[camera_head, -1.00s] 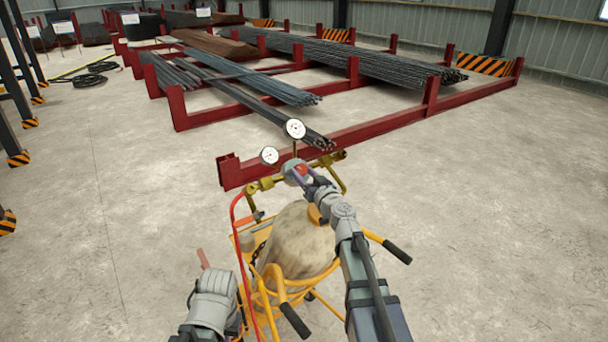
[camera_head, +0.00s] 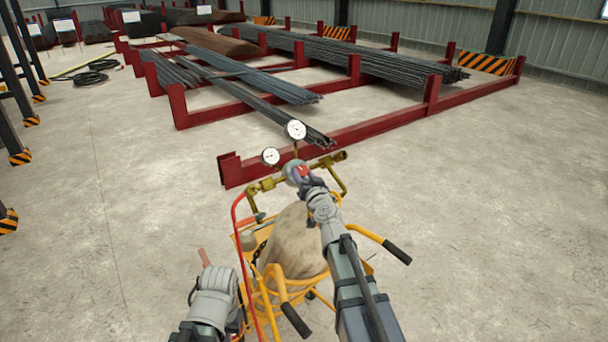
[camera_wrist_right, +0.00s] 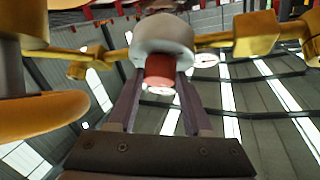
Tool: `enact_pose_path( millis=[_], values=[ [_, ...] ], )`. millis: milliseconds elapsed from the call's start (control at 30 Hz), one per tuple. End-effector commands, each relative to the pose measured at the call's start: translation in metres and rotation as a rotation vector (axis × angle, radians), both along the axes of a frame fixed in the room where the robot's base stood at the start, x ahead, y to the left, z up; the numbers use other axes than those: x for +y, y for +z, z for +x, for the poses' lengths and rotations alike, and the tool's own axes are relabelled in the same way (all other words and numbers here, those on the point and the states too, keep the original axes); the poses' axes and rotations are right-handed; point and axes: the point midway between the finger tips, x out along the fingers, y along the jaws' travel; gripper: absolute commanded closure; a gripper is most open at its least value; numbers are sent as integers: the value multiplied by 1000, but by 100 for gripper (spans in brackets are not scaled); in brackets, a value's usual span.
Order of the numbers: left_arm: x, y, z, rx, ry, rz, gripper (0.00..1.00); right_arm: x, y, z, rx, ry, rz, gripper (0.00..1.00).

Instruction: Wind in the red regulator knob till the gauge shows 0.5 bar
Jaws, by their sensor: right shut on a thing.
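The red regulator knob (camera_wrist_right: 159,69) sits on a grey round regulator body (camera_wrist_right: 163,35). It also shows as a small red spot (camera_head: 303,172) in the head view. My right gripper (camera_wrist_right: 160,82) is shut on the knob, one finger on each side. Two white-faced gauges, a larger upper one (camera_head: 295,130) and a smaller left one (camera_head: 270,156), stand above the brass fittings; their needles are too small to read. My left arm's wrist (camera_head: 213,293) is low at the left, apart from the regulator; its jaw opening cannot be made out.
A yellow trolley (camera_head: 283,284) carries a large tan cylinder (camera_head: 298,240) below the regulator, with a red hose (camera_head: 237,235) along its left side. Red racks (camera_head: 390,118) with rebar stand behind. Open concrete floor (camera_head: 480,220) lies on both sides.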

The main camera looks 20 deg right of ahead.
Motion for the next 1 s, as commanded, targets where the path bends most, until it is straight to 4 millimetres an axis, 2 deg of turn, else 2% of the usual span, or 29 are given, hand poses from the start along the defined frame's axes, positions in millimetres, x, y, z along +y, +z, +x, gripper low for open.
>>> enact_pose_path(
  millis=[333, 367, 600, 867, 1000],
  values=[
    [0, 0, 0, 0, 0, 0, 100, 0, 1, 1, -1, -5, 5, 100],
    [0, 0, 0, 0, 0, 0, 100, 0, 1, 1, -1, -5, 4, 46],
    [0, 0, 0, 0, 0, 0, 100, -1, 1, 1, -1, -4, 4, 20],
    [0, 0, 0, 0, 0, 0, 100, -1, 1, 0, -1, -4, 4, 20],
    [0, 1, 0, 0, 0, 0, 100, 0, 1, -7, -1, -4, 4, 20]
  ],
)
